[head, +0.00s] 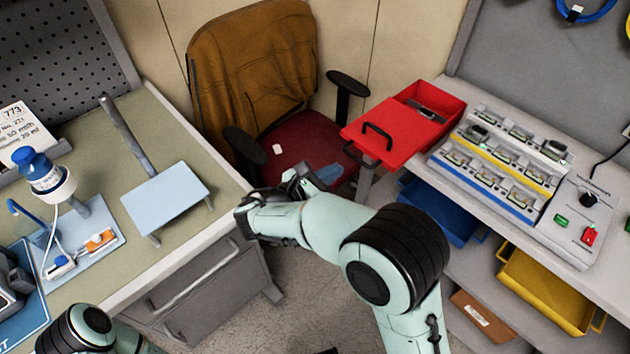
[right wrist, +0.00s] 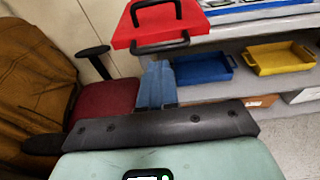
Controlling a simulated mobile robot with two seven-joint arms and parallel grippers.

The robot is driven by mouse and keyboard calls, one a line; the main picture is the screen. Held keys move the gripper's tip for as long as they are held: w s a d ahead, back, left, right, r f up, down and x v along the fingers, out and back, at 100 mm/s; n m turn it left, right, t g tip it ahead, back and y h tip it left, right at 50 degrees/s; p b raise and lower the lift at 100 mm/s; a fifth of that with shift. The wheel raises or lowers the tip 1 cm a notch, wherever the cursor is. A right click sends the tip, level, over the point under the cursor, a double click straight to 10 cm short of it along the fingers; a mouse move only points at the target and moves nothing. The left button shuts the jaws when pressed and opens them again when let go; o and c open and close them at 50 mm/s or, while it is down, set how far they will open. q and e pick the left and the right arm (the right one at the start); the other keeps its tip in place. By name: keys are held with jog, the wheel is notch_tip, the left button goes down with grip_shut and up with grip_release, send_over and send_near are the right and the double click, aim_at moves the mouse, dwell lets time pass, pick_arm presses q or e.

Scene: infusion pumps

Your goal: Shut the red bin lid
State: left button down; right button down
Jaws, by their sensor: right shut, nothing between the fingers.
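The red bin (head: 452,99) stands at the left end of the right bench, with its near end towards the chair. Its red lid (head: 375,139) is slid out towards the front left, past the bench edge, leaving the back of the bin open with a dark object inside. The lid carries a black handle on top and another black handle at its front; it also shows in the right wrist view (right wrist: 125,32). My right gripper (head: 298,184) is shut and empty, in front of the chair, left of and lower than the lid, apart from it. My left gripper is out of view.
A chair with a brown jacket (head: 255,65) stands between the benches. Blue (head: 440,212) and yellow (head: 545,290) trays sit below the right bench. A pump charging rack (head: 500,150) stands right of the bin. The left bench holds a light-blue platform (head: 166,195).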

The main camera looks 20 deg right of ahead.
aim_at(393, 129)
jog(key=x, duration=0.5)
jog(key=shift+w+d+f, duration=0.1)
jog(key=shift+w+d, duration=0.05)
jog(key=shift+d, duration=0.1)
